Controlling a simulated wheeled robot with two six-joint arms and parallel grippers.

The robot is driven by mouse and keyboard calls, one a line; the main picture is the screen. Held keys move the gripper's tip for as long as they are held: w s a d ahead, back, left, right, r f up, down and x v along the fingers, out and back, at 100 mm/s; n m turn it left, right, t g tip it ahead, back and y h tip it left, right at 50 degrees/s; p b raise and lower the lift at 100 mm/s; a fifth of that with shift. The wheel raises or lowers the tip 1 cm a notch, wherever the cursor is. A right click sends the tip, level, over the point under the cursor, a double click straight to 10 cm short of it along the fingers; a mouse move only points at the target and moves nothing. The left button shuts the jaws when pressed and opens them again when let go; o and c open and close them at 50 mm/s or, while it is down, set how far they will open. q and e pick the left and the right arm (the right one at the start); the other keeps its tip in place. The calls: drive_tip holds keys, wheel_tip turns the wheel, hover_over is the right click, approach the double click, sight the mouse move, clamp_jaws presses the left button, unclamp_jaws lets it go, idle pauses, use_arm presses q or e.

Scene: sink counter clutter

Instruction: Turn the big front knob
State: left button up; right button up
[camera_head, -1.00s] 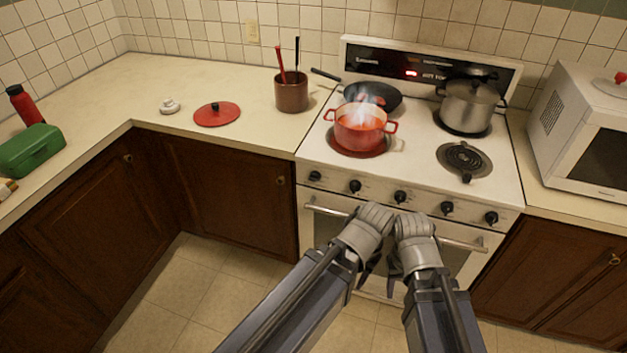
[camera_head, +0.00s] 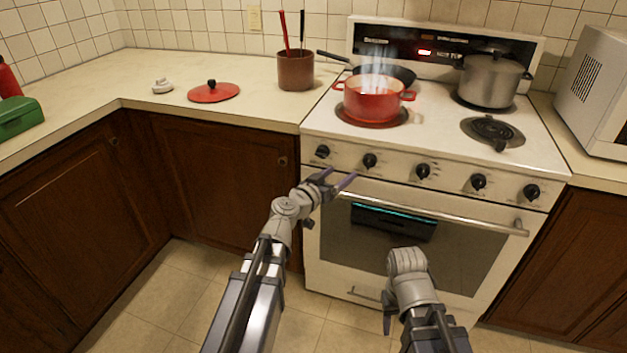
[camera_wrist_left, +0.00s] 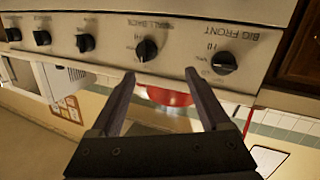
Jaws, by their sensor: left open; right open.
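The big front knob (camera_head: 322,151) is the black, leftmost knob on the stove's front panel. It shows in the left wrist view (camera_wrist_left: 224,62) at the right, under an upside-down "BIG FRONT" label. My left gripper (camera_head: 338,180) is open and empty, below and slightly right of the knob and apart from it. In the left wrist view its fingertips (camera_wrist_left: 160,75) are spread, with the neighbouring knob (camera_wrist_left: 147,48) between and beyond them. My right gripper (camera_head: 388,318) hangs low in front of the oven door, open, its fingers partly hidden.
Several other knobs line the panel. The oven handle (camera_head: 430,213) runs below them, close to my left gripper. A steaming red pot (camera_head: 372,103) stands on the front left burner, with a dark pan (camera_head: 398,74) behind and a steel pot (camera_head: 490,82) at the back right.

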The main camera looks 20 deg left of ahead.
sight(320, 155)
use_arm(q)
drive_tip(key=w+a+f+n+t+y+b, duration=0.1)
drive_tip(key=a+n+t+y+b, duration=0.2)
drive_tip(key=a, duration=0.6)
drive_tip(key=shift+g+y, duration=0.4)
drive_tip(key=shift+y, duration=0.1)
drive_tip(key=shift+w+d+p, duration=0.15)
drive_tip(key=shift+w+p, duration=0.05)
drive_tip(key=shift+w, duration=1.1)
drive_tip(key=shift+w+d+p, duration=0.15)
drive_tip(key=shift+w+d, duration=0.05)
drive_tip(key=shift+w, duration=1.15)
drive_tip(key=shift+w+d+p, duration=0.15)
drive_tip(key=shift+w+p, duration=0.05)
drive_tip(key=shift+w, duration=1.1)
use_arm(e)
drive_tip(key=f, duration=0.3)
drive_tip(key=shift+a+f, duration=0.25)
use_arm(q)
clamp_jaws()
